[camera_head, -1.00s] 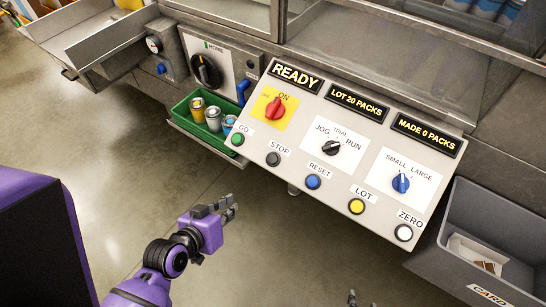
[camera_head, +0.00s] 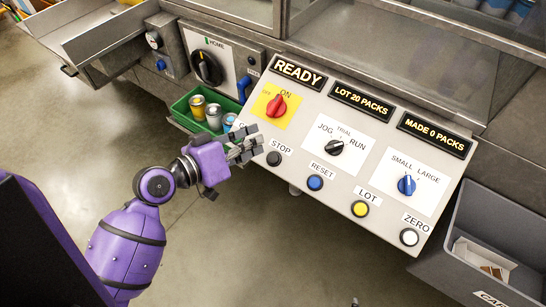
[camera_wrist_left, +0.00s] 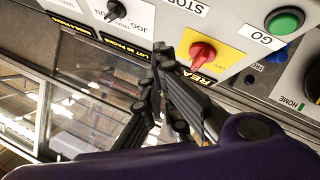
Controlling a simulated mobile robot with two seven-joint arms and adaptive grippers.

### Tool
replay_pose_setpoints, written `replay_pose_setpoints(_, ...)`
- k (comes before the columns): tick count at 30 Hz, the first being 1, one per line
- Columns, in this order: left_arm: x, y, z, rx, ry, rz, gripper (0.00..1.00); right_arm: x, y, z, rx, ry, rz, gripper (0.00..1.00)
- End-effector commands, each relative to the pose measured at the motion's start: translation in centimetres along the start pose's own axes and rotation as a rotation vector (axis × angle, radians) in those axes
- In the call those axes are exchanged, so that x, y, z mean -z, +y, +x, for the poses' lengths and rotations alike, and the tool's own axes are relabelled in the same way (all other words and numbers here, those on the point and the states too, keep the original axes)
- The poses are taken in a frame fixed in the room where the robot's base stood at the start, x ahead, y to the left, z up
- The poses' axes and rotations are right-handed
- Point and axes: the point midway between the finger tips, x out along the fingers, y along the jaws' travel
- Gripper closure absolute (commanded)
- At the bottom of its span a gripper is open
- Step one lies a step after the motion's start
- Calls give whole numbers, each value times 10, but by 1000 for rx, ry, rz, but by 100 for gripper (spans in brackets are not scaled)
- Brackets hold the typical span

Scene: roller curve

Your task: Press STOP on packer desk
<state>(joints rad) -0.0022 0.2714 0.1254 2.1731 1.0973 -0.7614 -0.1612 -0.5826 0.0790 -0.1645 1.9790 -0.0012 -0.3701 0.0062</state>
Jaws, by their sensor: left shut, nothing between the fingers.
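The packer desk (camera_head: 330,200) is a pale sloped panel. Its STOP button (camera_head: 274,158) is dark grey, below the STOP label. My left gripper (camera_head: 256,146) is shut and empty, just left of the STOP button in the head view; I cannot tell whether it touches the panel. It hides the GO button there. In the left wrist view my left gripper (camera_wrist_left: 160,68) shows near the red switch (camera_wrist_left: 203,53), with the green GO button (camera_wrist_left: 285,20) and part of the STOP label (camera_wrist_left: 187,6) at the top. Only a tiny tip of my right gripper shows at the head view's bottom edge.
RESET (camera_head: 315,182), LOT (camera_head: 360,208) and ZERO (camera_head: 409,237) buttons run rightward from STOP. The display reads READY (camera_head: 298,71). A green bin (camera_head: 183,113) with cans sits left of the desk; a grey bin (camera_head: 455,235) stands right. Open floor lies in front.

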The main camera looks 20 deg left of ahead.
Motion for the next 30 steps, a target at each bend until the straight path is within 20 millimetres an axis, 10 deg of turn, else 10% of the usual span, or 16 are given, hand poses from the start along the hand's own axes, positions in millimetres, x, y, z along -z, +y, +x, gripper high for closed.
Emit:
replay_pose_setpoints(9,-30,-26,31,3,-7,-7,100,-38,3,13,-6,-45,-11,60)
replay_pose_setpoints(30,-43,-42,57,1,-2,-1,100,-45,1,27,-3,-49,-18,60)
